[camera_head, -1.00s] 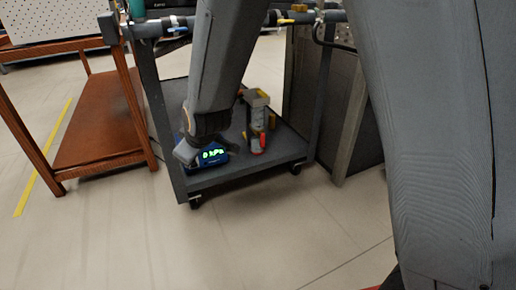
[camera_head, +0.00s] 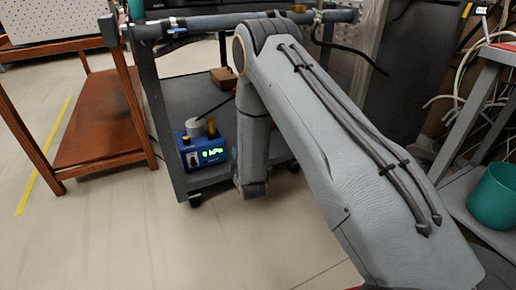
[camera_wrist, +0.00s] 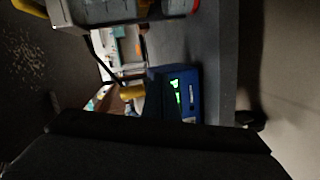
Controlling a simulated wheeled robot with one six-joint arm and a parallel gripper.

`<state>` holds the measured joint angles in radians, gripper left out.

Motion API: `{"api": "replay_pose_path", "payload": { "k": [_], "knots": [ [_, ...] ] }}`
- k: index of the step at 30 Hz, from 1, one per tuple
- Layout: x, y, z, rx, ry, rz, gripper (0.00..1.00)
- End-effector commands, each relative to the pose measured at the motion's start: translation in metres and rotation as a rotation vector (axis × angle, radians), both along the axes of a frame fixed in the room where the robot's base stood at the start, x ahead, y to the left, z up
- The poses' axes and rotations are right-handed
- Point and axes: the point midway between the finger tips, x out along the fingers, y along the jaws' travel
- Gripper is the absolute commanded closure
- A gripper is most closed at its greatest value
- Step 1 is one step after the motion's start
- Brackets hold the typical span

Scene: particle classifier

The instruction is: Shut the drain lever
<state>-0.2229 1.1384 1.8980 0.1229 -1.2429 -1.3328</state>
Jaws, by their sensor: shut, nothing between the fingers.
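The drain lever cannot be made out with certainty. A grey and clear container (camera_wrist: 105,10) is cut off by the top edge of the wrist view. A small red part (camera_wrist: 195,6) shows at its right end; I cannot tell whether this is the lever or how it is set. In the head view my arm hides the container. My gripper (camera_wrist: 150,145) shows as a dark shape along the bottom of the wrist view, shut and empty, apart from the container. In the head view its fingers are hidden around the end of my forearm.
A blue box with a green display (camera_head: 205,150) stands on the lower shelf of a grey cart (camera_head: 180,95); it also shows in the wrist view (camera_wrist: 190,92). A brown table (camera_head: 95,130) stands left, a teal bucket (camera_head: 492,198) right. The front floor is clear.

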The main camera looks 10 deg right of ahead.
Motion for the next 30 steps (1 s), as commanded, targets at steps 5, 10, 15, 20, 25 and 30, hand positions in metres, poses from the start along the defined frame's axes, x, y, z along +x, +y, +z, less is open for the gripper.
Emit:
{"api": "replay_pose_path", "payload": {
  "k": [5, 10, 15, 20, 25, 30],
  "knots": [
    [-0.006, -0.036, -0.032, -0.114, -0.114, -0.026, 1.0],
    [-0.015, -0.058, -0.047, -0.195, -0.194, -0.047, 1.0],
    [-0.021, -0.067, -0.053, -0.231, -0.232, -0.057, 1.0],
    [-0.021, -0.068, -0.053, -0.238, -0.239, -0.058, 1.0],
    [-0.021, -0.068, -0.053, -0.237, -0.238, -0.058, 1.0],
    [-0.014, -0.068, -0.054, -0.236, -0.238, -0.058, 1.0]
  ]
}}
